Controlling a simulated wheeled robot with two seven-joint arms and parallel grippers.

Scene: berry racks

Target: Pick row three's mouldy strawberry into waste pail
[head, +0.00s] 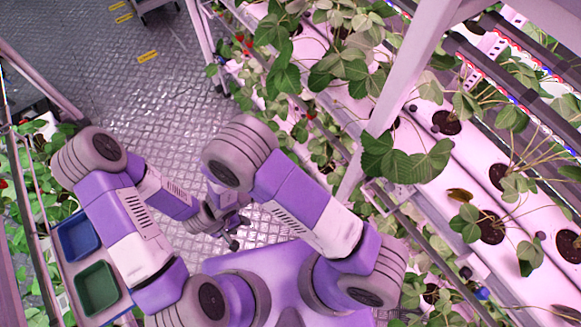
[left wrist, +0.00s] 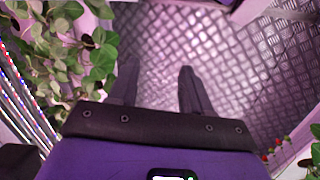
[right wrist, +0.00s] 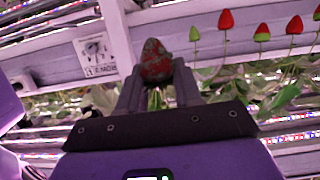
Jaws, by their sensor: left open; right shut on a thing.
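A mottled red and grey-green strawberry (right wrist: 156,62), mouldy in look, sits between the fingers of my right gripper (right wrist: 157,82) in the right wrist view. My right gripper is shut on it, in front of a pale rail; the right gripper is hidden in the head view. My left gripper (head: 240,230) is open and empty above the metal floor; its spread fingers also show in the left wrist view (left wrist: 158,85). No pail can be made out for certain. A blue bin (head: 78,237) and a green bin (head: 97,290) stand at the left in the head view.
Several strawberries, red (right wrist: 226,20), part-green (right wrist: 262,32) and green (right wrist: 195,35), hang beside the held one. A printed label (right wrist: 96,55) is on the rail. White planting channels (head: 455,185) with leafy plants fill the right. The floor aisle (head: 180,75) is open.

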